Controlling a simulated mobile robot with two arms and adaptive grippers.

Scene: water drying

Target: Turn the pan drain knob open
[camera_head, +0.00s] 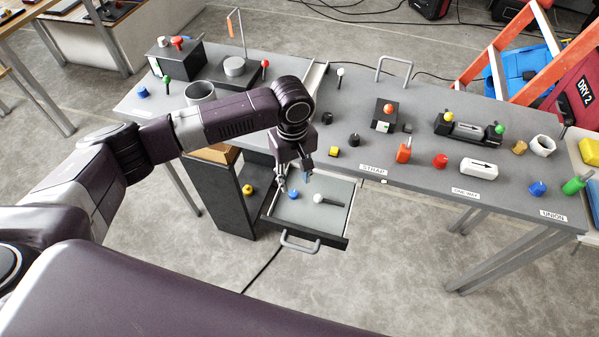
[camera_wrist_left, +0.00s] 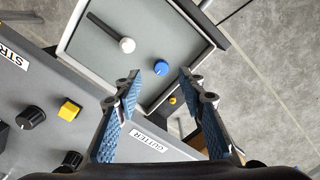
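No label reading pan drain is legible, so I cannot tell which knob it names. A blue knob (camera_head: 293,193) sits in an open, light-lined drawer (camera_head: 338,225); it also shows in the left wrist view (camera_wrist_left: 161,68). Beside it in the drawer is a dark lever with a white ball end (camera_head: 318,198). A yellow knob (camera_head: 247,189) is lower down, left of the drawer. My left gripper (camera_head: 294,181) points down over the drawer, fingers apart and empty. In the left wrist view the blue knob appears between its fingertips (camera_wrist_left: 160,76), apart from them. My right gripper is out of view.
The grey bench (camera_head: 440,185) carries several knobs and valves, including a yellow square knob (camera_head: 334,151) and an orange one (camera_head: 404,150). A GUTTER label (camera_wrist_left: 150,142) is on the bench edge. The drawer handle (camera_head: 300,244) sticks out in front. Floor beyond it is mostly clear.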

